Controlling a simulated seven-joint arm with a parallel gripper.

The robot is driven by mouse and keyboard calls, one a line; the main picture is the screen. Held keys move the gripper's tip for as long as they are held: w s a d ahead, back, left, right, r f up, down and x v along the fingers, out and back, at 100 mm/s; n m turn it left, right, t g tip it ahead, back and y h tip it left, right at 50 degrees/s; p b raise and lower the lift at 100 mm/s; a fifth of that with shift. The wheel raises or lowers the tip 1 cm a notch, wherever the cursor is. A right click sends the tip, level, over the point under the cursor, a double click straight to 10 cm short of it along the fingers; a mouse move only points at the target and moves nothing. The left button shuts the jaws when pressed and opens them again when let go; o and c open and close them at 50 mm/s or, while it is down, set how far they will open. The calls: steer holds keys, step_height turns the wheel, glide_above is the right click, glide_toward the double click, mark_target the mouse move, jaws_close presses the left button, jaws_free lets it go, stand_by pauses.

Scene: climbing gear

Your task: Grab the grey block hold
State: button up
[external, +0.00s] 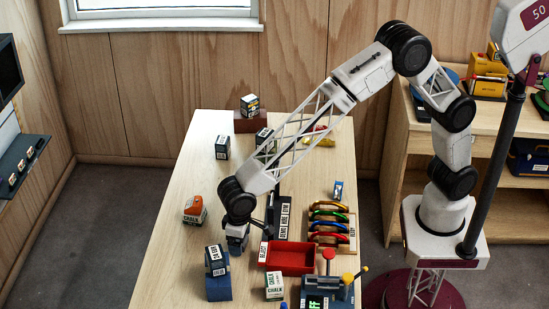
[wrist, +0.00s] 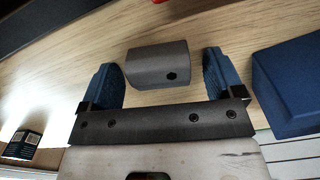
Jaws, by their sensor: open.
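The grey block hold (wrist: 158,66) shows in the wrist view as a smooth dark grey block with a rounded edge and one round dark hole in its face. It lies on the light wood table, in line with the space between the two blue finger pads. My gripper (wrist: 160,62) is open, with one pad to each side of the hold and a visible gap on both sides. I cannot tell how far the pads reach down beside it. In the external view my gripper (external: 237,245) points down low over the table; I cannot make out the hold there.
A blue block (wrist: 288,88) is close to the right pad; in the external view it (external: 218,289) carries a dark labelled box (external: 215,261). Table left of centre is fairly clear.

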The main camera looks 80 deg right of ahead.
steer(key=c, duration=1)
steer(key=shift+r, duration=0.15)
steer(key=shift+r, duration=4.9)
